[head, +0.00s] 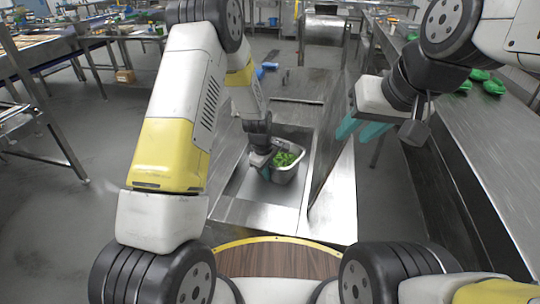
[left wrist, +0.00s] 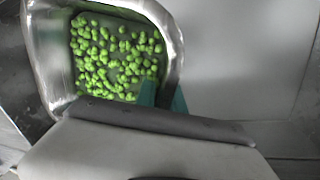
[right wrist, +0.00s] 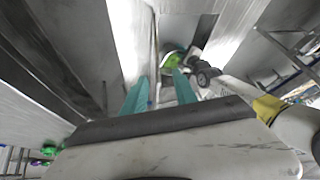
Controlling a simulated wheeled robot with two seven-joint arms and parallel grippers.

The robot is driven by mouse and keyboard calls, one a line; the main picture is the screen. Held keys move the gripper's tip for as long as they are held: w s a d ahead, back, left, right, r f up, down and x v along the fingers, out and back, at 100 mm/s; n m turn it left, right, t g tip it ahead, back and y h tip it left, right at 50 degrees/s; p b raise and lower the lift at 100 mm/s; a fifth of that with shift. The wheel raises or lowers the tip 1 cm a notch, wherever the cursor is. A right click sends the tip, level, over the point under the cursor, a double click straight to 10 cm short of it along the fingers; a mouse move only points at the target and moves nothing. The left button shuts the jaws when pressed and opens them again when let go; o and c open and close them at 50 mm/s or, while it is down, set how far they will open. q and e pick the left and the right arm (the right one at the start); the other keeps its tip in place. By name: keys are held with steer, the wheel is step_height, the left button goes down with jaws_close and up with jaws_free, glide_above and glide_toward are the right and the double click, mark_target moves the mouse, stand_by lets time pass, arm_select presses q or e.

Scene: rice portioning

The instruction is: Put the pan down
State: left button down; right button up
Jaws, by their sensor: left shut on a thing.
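The pan (head: 288,177) is a small metal pan with green pieces in it. In the head view it is over or in a steel basin (head: 240,193); I cannot tell whether it touches the bottom. My left gripper (head: 264,162) is shut on the pan's rim at its near left side. In the left wrist view the pan (left wrist: 42,62) fills the upper left, with teal fingertips (left wrist: 163,96) at its wall. My right gripper (head: 358,129) is open and empty, above and right of the basin. In the right wrist view its fingers (right wrist: 159,92) stand apart, with the green contents small beyond them.
A long steel counter (head: 450,150) runs along the right, with green items (head: 486,84) on it. A steel panel edge (head: 336,190) stands along the basin's right side. Steel tables (head: 40,50) are at the left.

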arm_select(q)
steer(key=c, duration=1.4)
jaws_free()
steer(key=shift+c, duration=0.2)
steer(key=s+a+r+m, duration=0.1)
steer(key=s+a+r, duration=0.15)
steer(key=r, duration=0.85)
steer(key=s+a+r+m, duration=0.1)
steer(key=s+a+r, duration=0.15)
steer(key=r, duration=0.75)
steer(key=s+a+r+m+t, duration=0.2)
steer(key=s+r+m, duration=0.3)
steer(key=s, duration=0.6)
steer(key=s+a+r+m+t, duration=0.2)
steer(key=s+a+r+m, duration=0.2)
steer(key=s+r, duration=0.6)
steer(key=shift+s+m+h, duration=0.4)
steer(key=shift+s, duration=0.7)
steer(key=shift+r, duration=0.1)
